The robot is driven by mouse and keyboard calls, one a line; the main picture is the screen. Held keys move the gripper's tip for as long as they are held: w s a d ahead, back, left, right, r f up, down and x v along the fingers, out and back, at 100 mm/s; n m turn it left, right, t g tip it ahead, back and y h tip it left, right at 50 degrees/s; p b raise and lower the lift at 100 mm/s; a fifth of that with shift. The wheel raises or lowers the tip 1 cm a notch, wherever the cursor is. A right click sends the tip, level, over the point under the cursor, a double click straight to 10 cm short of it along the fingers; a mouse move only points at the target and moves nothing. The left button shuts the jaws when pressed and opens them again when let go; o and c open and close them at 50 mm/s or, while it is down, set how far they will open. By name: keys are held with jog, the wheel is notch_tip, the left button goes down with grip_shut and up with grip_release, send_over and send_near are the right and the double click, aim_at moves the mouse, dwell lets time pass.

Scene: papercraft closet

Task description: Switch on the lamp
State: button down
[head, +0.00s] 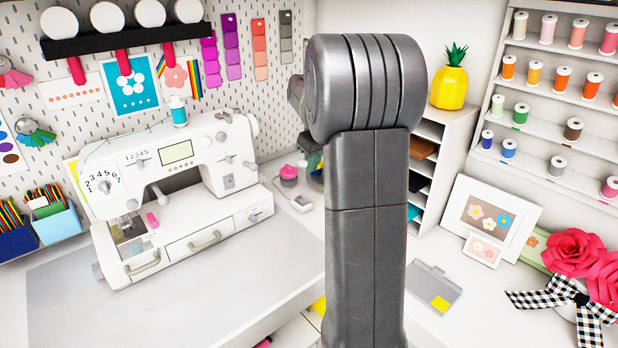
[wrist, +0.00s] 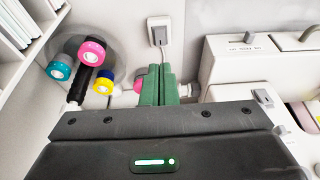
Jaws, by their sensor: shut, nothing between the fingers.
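A black bar (head: 125,38) with several round white bulb-like pieces is at the top left of the head view; I cannot tell whether it is the lamp or lit. A small white box (head: 301,204), which looks like a switch, lies on the table right of the sewing machine. In the wrist view the white box (wrist: 160,30) has a grey top piece and a cord running toward my fingers. My gripper (wrist: 158,70) has green fingers, shut and empty, pointing toward the box with a gap in the picture. My arm hides the gripper in the head view.
The white sewing machine (head: 180,190) stands left of my arm and at the right of the wrist view (wrist: 255,70). Colored spools (wrist: 90,52) stand left of my fingers. A pink object (head: 288,175) sits beside the box. A shelf unit (head: 455,140) is right of my arm.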

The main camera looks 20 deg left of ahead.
aim_at(301, 199)
jog(key=shift+v, duration=0.8)
jog(key=shift+f, duration=0.1)
jog(key=shift+w+a+r+y+b, duration=0.1)
jog(key=shift+w+a+y+b, duration=0.05)
jog(key=shift+a+b, duration=0.25)
jog(key=shift+w+a+r+y+b, duration=0.15)
jog(key=shift+a+b, duration=0.1)
jog(key=shift+b, duration=0.25)
jog(key=shift+f, duration=0.1)
jog(key=x, duration=0.4)
jog(key=p+x, duration=0.1)
jog(key=x, duration=0.4)
jog(key=p+x, duration=0.1)
jog(key=x, duration=0.3)
jog(key=shift+w+d+f, duration=0.15)
jog(key=shift+d+f, duration=0.05)
jog(key=shift+f, duration=0.25)
